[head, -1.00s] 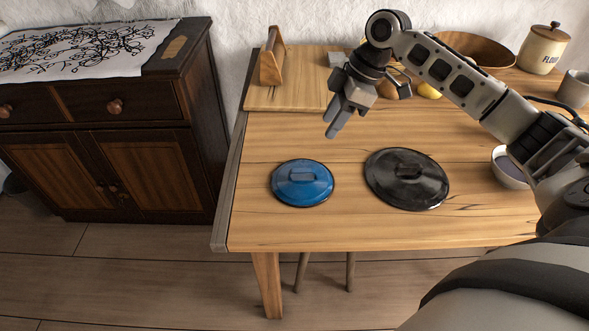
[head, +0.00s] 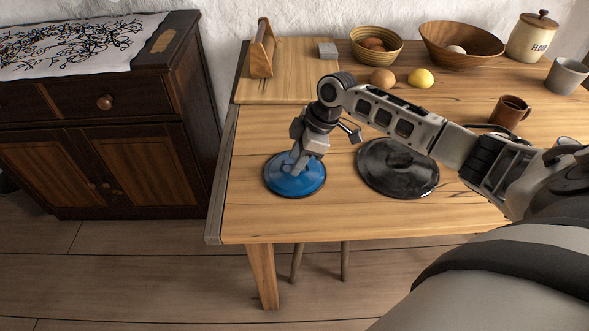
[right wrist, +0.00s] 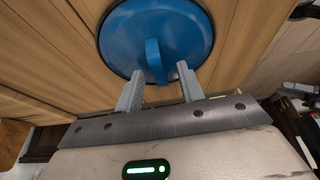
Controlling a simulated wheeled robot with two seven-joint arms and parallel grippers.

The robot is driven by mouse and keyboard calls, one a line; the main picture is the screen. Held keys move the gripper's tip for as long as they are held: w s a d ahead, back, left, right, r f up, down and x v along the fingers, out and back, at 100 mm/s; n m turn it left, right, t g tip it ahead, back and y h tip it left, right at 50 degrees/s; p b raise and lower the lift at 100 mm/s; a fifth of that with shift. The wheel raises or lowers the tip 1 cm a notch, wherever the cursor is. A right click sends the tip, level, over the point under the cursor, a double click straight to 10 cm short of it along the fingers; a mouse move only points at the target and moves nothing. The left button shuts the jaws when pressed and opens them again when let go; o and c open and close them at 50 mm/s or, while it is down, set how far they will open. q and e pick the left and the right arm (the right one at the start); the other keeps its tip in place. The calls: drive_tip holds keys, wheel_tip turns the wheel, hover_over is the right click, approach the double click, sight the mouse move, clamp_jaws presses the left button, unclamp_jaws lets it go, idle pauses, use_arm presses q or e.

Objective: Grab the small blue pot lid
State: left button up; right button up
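The small blue pot lid (head: 284,183) lies on the wooden table near its left front corner, and it also shows in the right wrist view (right wrist: 123,40). My right gripper (head: 296,164) is over the lid, pointing down. In the right wrist view my gripper (right wrist: 160,88) is open, its two fingers apart with the lid's upright blue handle (right wrist: 154,58) ahead between their tips. I cannot tell whether a finger touches the handle. A larger black lid (head: 398,168) lies to the right. My left gripper is not in view.
A brown mug (head: 510,112), a grey cup (head: 567,76), a wooden bowl (head: 462,47), a striped bowl (head: 376,47), a lemon (head: 420,78) and a flour jar (head: 531,38) stand farther back. A dark cabinet (head: 110,130) stands left of the table.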

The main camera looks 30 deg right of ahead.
clamp_jaws()
drive_tip(key=shift+r, duration=0.1)
